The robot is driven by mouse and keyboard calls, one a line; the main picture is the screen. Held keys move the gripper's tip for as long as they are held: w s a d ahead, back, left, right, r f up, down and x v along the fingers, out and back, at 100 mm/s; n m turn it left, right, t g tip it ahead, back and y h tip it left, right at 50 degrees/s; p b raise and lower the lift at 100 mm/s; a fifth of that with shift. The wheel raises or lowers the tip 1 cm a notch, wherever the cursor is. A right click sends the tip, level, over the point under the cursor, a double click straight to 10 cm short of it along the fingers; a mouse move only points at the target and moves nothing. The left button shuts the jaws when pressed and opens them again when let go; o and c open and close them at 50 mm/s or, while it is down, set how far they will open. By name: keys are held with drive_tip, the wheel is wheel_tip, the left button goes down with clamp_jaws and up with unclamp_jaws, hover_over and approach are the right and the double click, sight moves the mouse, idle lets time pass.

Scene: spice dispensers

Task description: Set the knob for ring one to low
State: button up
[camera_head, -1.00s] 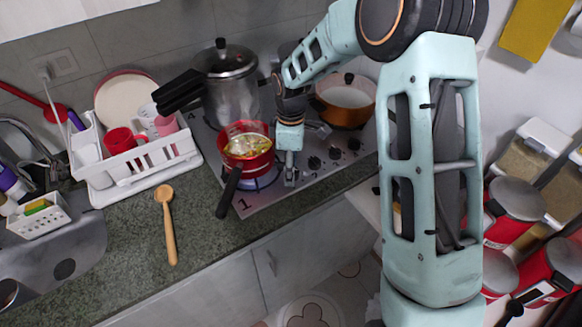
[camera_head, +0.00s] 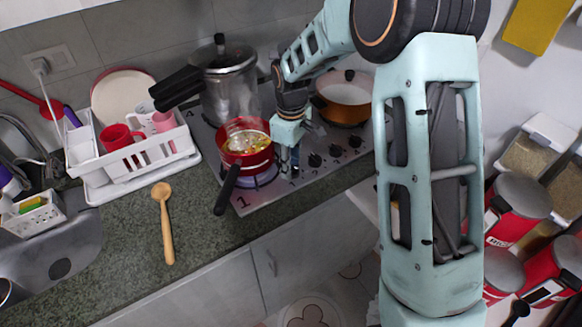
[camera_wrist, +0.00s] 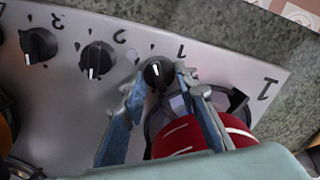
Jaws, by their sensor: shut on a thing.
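The knob for ring one (camera_wrist: 157,73) is round and black, next to a small 1 on the steel stove panel. My gripper (camera_wrist: 156,82) has its two blue-grey fingers on opposite sides of this knob and is shut on it. The knob's white mark points a different way from the marks of the neighbouring knobs. In the head view my gripper (camera_head: 289,170) is at the stove's front edge and hides this knob. Ring one, by the large printed 1, has a blue flame (camera_head: 262,179) under the red pot (camera_head: 255,160).
The red pot's black handle (camera_head: 228,190) juts over the counter left of my gripper. Other knobs (camera_head: 315,160) sit to the right. A pressure cooker (camera_head: 228,95) and an orange pot (camera_head: 342,112) stand behind. A wooden spoon (camera_head: 164,225) lies on the counter.

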drive_tip(key=o, duration=1.1)
wheel_tip(320, 180, up, 12)
drive_tip(key=shift+w, duration=0.1)
idle(0.4)
